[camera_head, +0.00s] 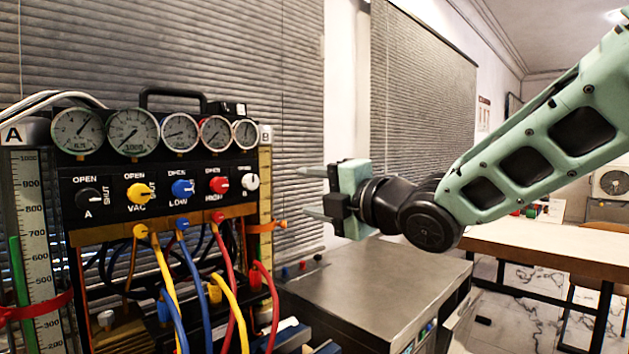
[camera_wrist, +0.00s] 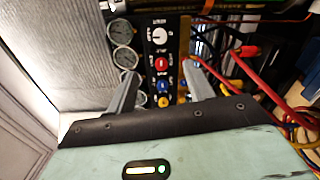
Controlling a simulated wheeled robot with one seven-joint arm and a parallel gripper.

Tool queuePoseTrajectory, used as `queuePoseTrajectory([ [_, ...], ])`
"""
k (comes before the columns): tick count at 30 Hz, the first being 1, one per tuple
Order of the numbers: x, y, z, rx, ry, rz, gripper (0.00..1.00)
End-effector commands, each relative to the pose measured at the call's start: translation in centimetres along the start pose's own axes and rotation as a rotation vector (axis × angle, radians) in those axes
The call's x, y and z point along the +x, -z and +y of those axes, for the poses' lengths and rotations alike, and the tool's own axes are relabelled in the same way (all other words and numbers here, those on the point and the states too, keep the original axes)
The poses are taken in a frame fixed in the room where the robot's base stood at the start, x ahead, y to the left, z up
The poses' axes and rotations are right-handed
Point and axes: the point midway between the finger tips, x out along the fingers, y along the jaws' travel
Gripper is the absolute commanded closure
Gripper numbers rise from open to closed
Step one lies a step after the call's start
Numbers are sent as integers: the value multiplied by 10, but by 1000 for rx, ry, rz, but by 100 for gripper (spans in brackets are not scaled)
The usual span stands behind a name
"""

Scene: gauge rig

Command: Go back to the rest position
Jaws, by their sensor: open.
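My gripper (camera_head: 312,193) is at the end of my green arm, in the middle of the head view. Its two grey fingers point left toward the gauge rig (camera_head: 170,185) and stand apart with nothing between them. In the wrist view my gripper (camera_wrist: 160,88) also shows its fingers spread, with the rig's gauges and knobs beyond them. In the head view the fingers are to the right of the rig's white knob (camera_head: 250,181), over the grey cabinet's level and apart from it. I cannot tell how far the fingertips are from the panel.
The rig carries several gauges (camera_head: 132,132), coloured valve knobs and looping hoses (camera_head: 233,300). A grey metal cabinet (camera_head: 385,283) stands below my gripper, with small coloured knobs on its top. A wooden table (camera_head: 550,247) is at the right. Blinds cover the wall behind.

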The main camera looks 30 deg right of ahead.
Motion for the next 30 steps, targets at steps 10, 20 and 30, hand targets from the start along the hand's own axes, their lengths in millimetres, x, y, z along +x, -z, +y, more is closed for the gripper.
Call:
queuePoseTrajectory([
  [10,0,0,0,-1,0,0,48],
  [20,4,13,-15,94,74,6,48],
  [30,-48,141,-146,848,836,-189,48],
])
